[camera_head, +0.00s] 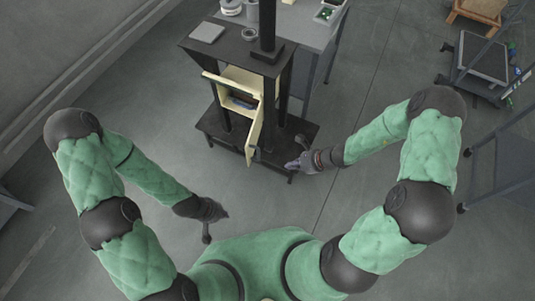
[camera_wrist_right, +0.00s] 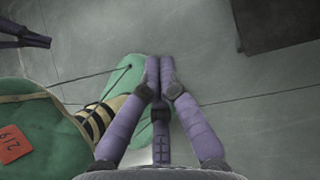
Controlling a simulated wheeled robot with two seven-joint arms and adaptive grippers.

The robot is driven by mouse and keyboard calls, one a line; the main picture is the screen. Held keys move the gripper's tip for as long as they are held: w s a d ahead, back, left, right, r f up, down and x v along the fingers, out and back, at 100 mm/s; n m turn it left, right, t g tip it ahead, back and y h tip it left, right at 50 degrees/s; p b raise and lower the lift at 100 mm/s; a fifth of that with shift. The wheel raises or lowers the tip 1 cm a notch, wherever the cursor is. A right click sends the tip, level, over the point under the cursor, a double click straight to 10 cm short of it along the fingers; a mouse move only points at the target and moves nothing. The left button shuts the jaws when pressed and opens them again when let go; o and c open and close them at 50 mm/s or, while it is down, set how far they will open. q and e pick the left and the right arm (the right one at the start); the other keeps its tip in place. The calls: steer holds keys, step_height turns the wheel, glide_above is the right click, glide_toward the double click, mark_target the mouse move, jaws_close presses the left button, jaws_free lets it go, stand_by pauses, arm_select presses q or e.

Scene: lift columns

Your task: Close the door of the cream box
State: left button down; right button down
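The cream box (camera_head: 238,82) sits inside a dark stand, with its front open and a small dark item within. Its cream door (camera_head: 256,133) stands swung out toward me, with a dark piece near its outer edge. My right gripper (camera_head: 291,165) is to the right of the door and apart from it. In the right wrist view its fingers (camera_wrist_right: 159,62) meet at the tips with nothing between them. My left gripper (camera_head: 207,238) is low, left of and nearer me than the stand. Its purple fingers (camera_wrist_right: 46,41) seem to converge at upper left of the wrist view.
The dark stand (camera_head: 215,126) has a wide base shelf and a column on top. A grey pad (camera_head: 207,32) lies on its top. A grey table (camera_head: 305,24) adjoins behind. A cart (camera_head: 483,60) stands at far right. Floor is clear around the stand's front.

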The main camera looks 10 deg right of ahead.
steer(key=w+a+f+m+t+b, duration=0.1)
steer(key=w+a+f+b, duration=0.3)
steer(key=w+a+f, duration=0.2)
steer(key=shift+w+a+m+b, duration=0.35)
steer(key=shift+w+a, duration=0.35)
steer(key=shift+w, duration=0.65)
